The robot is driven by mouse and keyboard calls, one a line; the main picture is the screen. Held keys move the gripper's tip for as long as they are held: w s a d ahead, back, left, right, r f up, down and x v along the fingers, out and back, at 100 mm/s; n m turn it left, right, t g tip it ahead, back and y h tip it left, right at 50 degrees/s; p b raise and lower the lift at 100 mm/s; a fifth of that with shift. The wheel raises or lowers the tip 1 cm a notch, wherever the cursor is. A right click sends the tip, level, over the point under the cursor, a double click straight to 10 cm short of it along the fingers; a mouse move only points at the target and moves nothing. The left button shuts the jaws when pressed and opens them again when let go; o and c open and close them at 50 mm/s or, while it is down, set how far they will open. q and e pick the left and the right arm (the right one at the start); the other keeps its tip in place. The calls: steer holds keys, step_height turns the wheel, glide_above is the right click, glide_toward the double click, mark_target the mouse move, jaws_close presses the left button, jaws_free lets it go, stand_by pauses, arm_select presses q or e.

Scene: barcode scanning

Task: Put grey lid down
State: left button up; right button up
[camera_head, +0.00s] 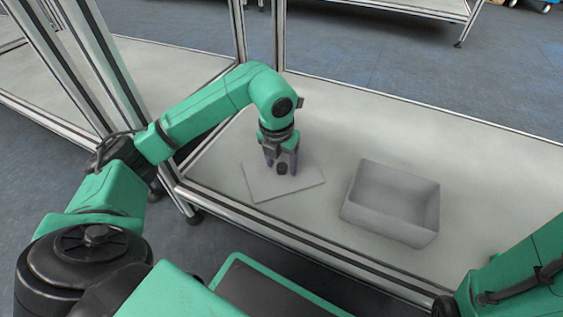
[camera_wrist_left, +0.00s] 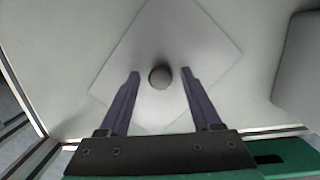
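The grey lid (camera_head: 300,182) lies flat on the light table, to the left of the grey box. It has a dark round knob (camera_head: 282,169) in its middle. My left gripper (camera_head: 281,168) is above the lid, pointing down at the knob. In the left wrist view the lid (camera_wrist_left: 195,50) is a square under the fingers, and its knob (camera_wrist_left: 160,77) sits between the two fingertips with a gap on each side. My left gripper (camera_wrist_left: 160,75) is open. My right gripper is not in view; only part of the right arm shows at the lower right.
An open, empty-looking grey box (camera_head: 390,203) stands on the table (camera_head: 490,180) to the right of the lid. Its side (camera_wrist_left: 298,65) shows at the right in the left wrist view. Metal frame posts (camera_head: 239,30) rise at the table's left end. The table behind the box is clear.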

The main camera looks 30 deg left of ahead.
mark_target(279, 176)
arm_select(q)
step_height(279, 176, up, 12)
steer(key=s+p, duration=0.1)
steer(key=p, duration=0.6)
steer(key=shift+s, duration=0.35)
